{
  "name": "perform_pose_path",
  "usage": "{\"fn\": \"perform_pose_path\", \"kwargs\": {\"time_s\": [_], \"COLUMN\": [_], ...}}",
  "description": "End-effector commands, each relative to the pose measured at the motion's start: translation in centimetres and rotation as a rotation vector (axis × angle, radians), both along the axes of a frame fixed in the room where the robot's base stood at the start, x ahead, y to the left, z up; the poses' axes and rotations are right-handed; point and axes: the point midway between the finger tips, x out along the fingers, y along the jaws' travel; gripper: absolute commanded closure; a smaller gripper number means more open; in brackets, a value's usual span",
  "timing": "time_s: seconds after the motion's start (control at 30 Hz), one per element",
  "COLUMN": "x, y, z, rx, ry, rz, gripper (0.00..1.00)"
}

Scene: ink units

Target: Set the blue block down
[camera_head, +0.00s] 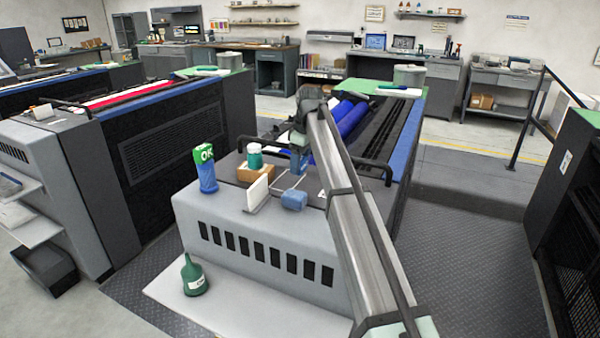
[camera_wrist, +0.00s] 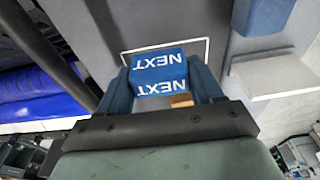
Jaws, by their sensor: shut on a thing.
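My gripper (camera_wrist: 162,88) is shut on a blue block (camera_wrist: 158,62) with white "NEXT" lettering on two faces. The block sits between the two blue fingers. A white square outline (camera_wrist: 207,47) on the grey top shows around and behind the block in the wrist view. In the head view my gripper (camera_head: 299,162) is over the machine top, by the far side of the white outline (camera_head: 288,183). There I cannot clearly tell the held block from the fingers, nor whether it touches the surface. A small tan patch shows beside the block in the wrist view.
A second blue piece (camera_head: 294,200) and a white upright card (camera_head: 258,193) stand near the outline. Blue rollers (camera_head: 350,115) and a black rail lie beyond.

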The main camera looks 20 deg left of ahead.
Motion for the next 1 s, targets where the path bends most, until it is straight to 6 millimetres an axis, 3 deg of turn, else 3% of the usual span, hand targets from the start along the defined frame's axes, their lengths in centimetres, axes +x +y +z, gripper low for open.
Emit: {"fn": "perform_pose_path", "kwargs": {"time_s": [0.37,0.77,0.8,1.0], "x": [0.0,0.0,0.0,0.0], "y": [0.0,0.0,0.0,0.0], "z": [-3.7,-4.0,-4.0,-4.0], "rx": [0.0,0.0,0.0,0.0], "ry": [0.0,0.0,0.0,0.0], "rz": [0.0,0.0,0.0,0.0], "gripper": [0.65,0.65,0.32,0.13]}}
